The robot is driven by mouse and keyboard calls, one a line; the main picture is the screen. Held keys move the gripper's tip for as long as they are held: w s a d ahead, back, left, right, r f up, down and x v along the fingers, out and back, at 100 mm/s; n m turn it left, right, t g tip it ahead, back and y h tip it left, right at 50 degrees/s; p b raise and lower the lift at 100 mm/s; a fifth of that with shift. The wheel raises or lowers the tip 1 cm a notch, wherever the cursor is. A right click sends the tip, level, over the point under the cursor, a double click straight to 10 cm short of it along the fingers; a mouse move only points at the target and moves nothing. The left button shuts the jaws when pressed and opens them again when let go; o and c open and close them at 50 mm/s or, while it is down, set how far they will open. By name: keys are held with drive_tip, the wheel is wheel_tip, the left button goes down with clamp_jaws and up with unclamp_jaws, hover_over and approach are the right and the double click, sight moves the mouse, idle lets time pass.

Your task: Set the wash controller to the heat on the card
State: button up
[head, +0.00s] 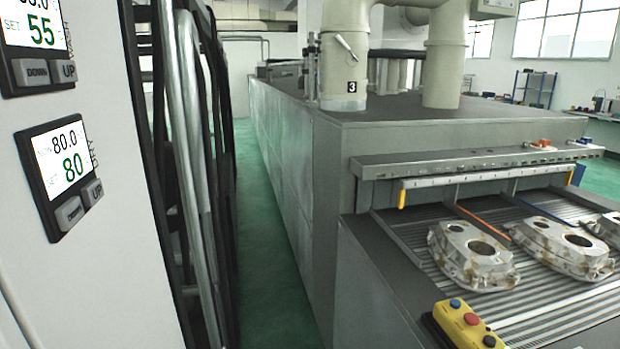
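Two controllers are on the white panel at the left. The upper controller (38,45) is cut off by the frame's edges; its green SET line reads 55, and its NOW value at the top is cut off. It has a DOWN button (36,72) and an UP button (68,70). The lower controller (62,178) reads NOW 80.0 and SET 80, with its own DOWN button (69,213) and UP button (95,193). Small lettering at its right edge is hard to read. My gripper is not in view.
A long grey machine (290,190) has a slatted conveyor (410,235) bearing several aluminium castings (473,257). A yellow button box (465,325) sits at its front. Metal pipes (185,130) run upright beside the panel. A green floor aisle (275,250) lies between.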

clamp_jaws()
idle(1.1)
